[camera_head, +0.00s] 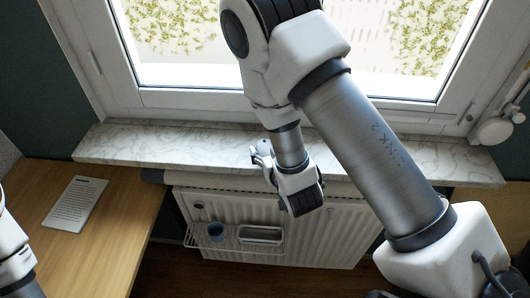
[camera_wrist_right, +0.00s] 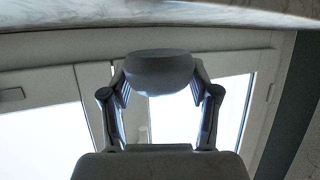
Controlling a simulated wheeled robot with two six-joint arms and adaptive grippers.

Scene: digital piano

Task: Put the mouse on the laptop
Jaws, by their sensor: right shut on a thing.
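In the head view, my right gripper (camera_head: 262,158) is small and partly hidden by my wrist, in front of the marble window sill; the mouse is hard to make out there. No open laptop shows. A flat pale slab (camera_head: 75,204) with rows of marks lies on the wooden desk at the left; I cannot tell whether it is a laptop. My left arm shows at the left edge, its gripper out of frame.
The marble sill (camera_head: 150,145) runs under the window, with a white radiator (camera_head: 335,232) below it. The desk (camera_head: 100,251) has bare wood around the slab.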

